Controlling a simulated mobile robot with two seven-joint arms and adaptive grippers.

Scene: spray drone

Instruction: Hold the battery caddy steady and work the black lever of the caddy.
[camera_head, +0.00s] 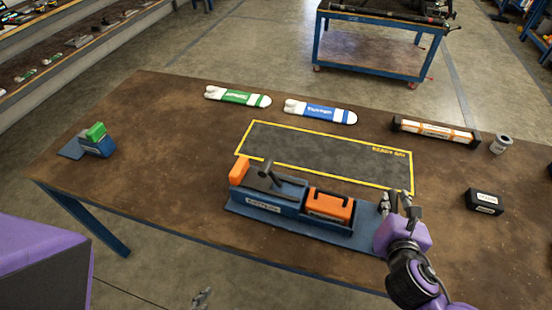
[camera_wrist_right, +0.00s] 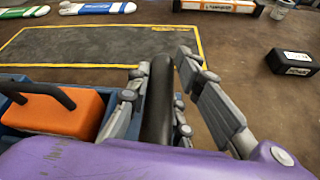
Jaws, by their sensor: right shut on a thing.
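The battery caddy (camera_head: 278,208) is a long blue holder lying near the table's front edge. An orange battery (camera_head: 328,207) with a black handle sits in its right part; the battery also shows in the right wrist view (camera_wrist_right: 55,112). A dark lever-like part (camera_head: 266,176) stands at the caddy's left part, beside an orange block (camera_head: 239,172). My right gripper (camera_head: 395,204) is shut on an upright black bar (camera_wrist_right: 157,105) at the caddy's right end. I cannot tell whether this bar is the lever. My left gripper (camera_head: 201,299) shows only partly at the bottom edge, apart from the caddy.
A yellow-edged dark mat (camera_head: 325,155) lies behind the caddy. Green-and-white (camera_head: 238,97) and blue-and-white (camera_head: 320,112) pieces lie farther back. An orange-and-white bar (camera_head: 435,132), a grey cylinder (camera_head: 501,145) and a black box (camera_head: 484,202) are at right. A small blue-green holder (camera_head: 97,143) is at left.

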